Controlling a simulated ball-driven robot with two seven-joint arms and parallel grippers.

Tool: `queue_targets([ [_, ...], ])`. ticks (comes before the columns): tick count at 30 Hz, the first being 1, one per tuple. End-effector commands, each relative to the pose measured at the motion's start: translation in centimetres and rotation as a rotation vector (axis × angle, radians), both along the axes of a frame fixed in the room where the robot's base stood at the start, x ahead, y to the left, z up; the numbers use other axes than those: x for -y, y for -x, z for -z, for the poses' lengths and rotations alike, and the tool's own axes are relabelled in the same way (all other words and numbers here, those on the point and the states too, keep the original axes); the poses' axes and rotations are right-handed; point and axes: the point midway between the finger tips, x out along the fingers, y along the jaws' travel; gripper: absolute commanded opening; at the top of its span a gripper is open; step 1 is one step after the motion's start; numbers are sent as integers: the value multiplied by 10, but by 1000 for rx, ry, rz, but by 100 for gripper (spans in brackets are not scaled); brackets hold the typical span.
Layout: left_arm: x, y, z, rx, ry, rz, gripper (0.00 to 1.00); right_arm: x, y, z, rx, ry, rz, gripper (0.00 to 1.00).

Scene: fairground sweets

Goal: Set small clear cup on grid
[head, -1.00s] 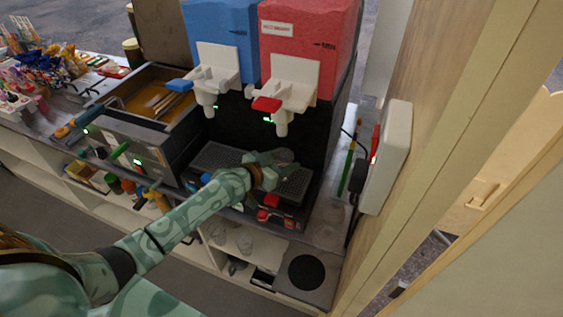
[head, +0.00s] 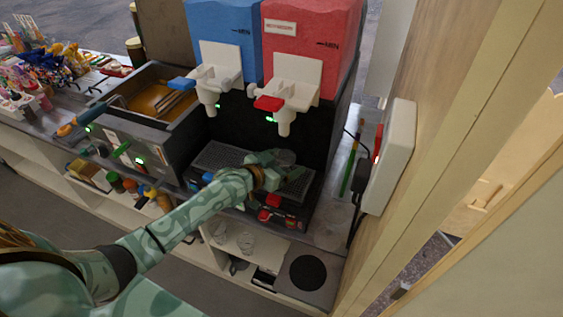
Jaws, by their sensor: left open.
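The small clear cup (head: 286,157) stands on the dark drip grid (head: 212,157) under the red dispenser's spout. It is faint, and whether it stands fully flat I cannot tell. My left gripper (head: 284,167) is at the grid, right at the cup, with its fingers open around or beside it. The hand hides part of the grid. My right gripper is not in the head view.
The blue dispenser (head: 222,30) and red dispenser (head: 310,45) rise behind the grid, with white spouts hanging above it. A fryer (head: 160,95) is on the left. A white wall box (head: 391,155) is on the right. Clear cups (head: 245,242) sit on the shelf below.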

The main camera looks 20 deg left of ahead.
Motion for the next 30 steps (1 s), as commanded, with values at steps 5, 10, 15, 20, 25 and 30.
queue_targets([
  [5,-5,14,-5,-2,-1,0,82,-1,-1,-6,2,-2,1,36],
  [10,-17,51,-18,-2,-3,2,82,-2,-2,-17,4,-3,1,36],
  [15,-32,94,-31,-3,-3,2,82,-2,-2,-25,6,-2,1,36],
  [20,-43,125,-41,-2,-1,1,82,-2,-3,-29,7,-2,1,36],
  [25,-50,143,-46,-1,0,0,82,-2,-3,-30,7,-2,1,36],
  [30,-51,147,-48,0,1,0,82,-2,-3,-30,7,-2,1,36],
])
